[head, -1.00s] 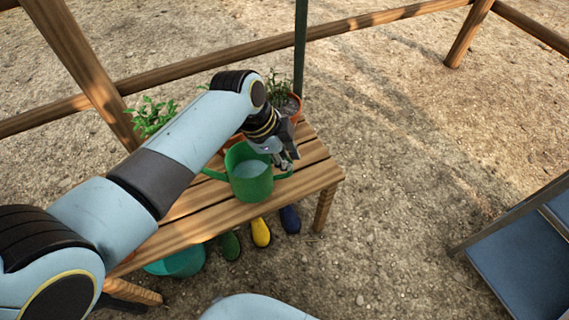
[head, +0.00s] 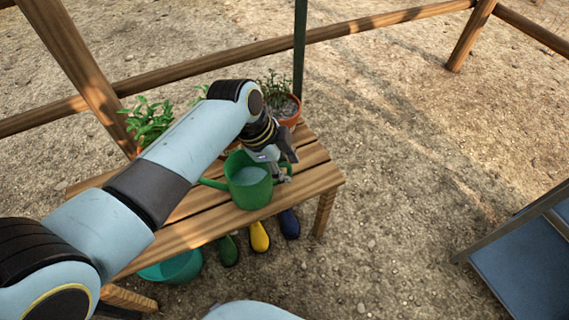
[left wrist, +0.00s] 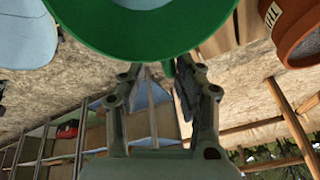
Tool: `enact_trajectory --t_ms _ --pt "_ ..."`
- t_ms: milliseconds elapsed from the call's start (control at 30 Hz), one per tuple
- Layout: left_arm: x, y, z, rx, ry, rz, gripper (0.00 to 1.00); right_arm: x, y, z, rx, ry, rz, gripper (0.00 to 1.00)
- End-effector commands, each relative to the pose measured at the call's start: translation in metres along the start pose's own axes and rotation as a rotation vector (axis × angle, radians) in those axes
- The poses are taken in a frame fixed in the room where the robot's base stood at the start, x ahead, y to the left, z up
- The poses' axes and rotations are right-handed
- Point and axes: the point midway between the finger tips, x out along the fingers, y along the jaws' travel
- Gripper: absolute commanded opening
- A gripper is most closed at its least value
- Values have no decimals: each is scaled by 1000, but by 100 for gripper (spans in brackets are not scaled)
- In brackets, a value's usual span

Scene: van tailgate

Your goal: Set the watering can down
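The green watering can (head: 250,190) is upright over the front boards of the wooden bench (head: 190,238), near its right end. Its open top shows a pale inside and its spout points left. I cannot tell whether its base touches the boards. My left gripper (head: 283,178) is at the handle on the can's right side, its fingers closed in around it. In the left wrist view the can's green rim (left wrist: 140,50) fills the top, just past the fingertips (left wrist: 160,72); the grip on the handle is partly hidden. My right gripper is out of view.
Potted plants stand along the bench's back, one in a terracotta pot (head: 288,112) behind my left wrist. Under the bench are a teal tub (head: 172,268), green, yellow (head: 259,237) and blue boots. A green post (head: 300,50) and wooden rails stand behind. Blue steps (head: 520,260) are at right.

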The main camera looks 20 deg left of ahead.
Motion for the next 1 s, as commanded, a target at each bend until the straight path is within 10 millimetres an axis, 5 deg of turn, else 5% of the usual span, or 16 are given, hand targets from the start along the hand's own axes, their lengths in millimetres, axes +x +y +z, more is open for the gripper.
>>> enact_trajectory --t_ms 600,1000 --pt "-112 -2 -1 2 0 -3 35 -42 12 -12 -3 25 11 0" --pt "-122 0 -1 0 1 0 35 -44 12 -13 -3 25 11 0"
